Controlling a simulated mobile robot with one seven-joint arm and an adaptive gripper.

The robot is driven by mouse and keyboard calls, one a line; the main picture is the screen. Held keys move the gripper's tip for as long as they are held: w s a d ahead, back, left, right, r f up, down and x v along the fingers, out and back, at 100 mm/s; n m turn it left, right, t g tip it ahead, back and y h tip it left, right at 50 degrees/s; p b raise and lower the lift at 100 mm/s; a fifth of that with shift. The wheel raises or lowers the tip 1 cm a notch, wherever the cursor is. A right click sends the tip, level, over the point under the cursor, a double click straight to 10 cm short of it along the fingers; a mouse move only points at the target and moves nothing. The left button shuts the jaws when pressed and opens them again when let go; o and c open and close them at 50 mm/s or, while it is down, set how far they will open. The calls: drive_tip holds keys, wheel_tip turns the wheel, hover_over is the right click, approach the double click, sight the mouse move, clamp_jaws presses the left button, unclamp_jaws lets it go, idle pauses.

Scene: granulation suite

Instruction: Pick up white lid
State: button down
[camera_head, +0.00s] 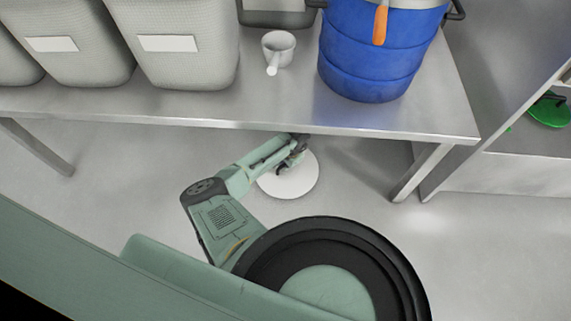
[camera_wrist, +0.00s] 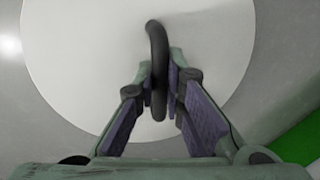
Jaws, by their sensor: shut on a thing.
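The white lid (camera_head: 290,179) is a flat round disc below the front edge of the steel table, partly covered by my arm in the head view. In the wrist view the lid (camera_wrist: 75,60) fills most of the picture, with a dark curved handle (camera_wrist: 157,50) standing on it. My gripper (camera_wrist: 164,90) is shut on this handle, with a finger on each side of it. In the head view my gripper (camera_head: 298,146) is at the lid's upper edge, close to the table edge. I cannot tell whether the lid touches the floor.
The steel table (camera_head: 270,112) overhangs close by my gripper. On it stand a blue drum (camera_head: 365,55), a white scoop or cup (camera_head: 278,46) and several grey containers (camera_head: 185,60). A table leg (camera_head: 420,172) and a shelf with a green item (camera_head: 549,110) are at right. Open floor (camera_head: 490,225) lies in front.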

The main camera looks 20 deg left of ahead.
sight(283, 165)
drive_tip(key=shift+r+p, duration=0.45)
drive_tip(key=shift+r, duration=0.15)
drive_tip(key=r+p, duration=0.1)
drive_tip(key=p, duration=0.1)
drive_tip(key=s+r+p, duration=0.1)
drive_tip(key=r+p, duration=0.1)
drive_tip(key=p, duration=0.1)
drive_tip(key=shift+s, duration=0.15)
drive_tip(key=s+d+p, duration=0.1)
drive_tip(key=s+p, duration=1.3)
drive_tip(key=p, duration=0.1)
drive_tip(key=shift+s+d+r, duration=0.2)
drive_tip(key=shift+s+d, duration=0.1)
drive_tip(key=shift+d, duration=0.05)
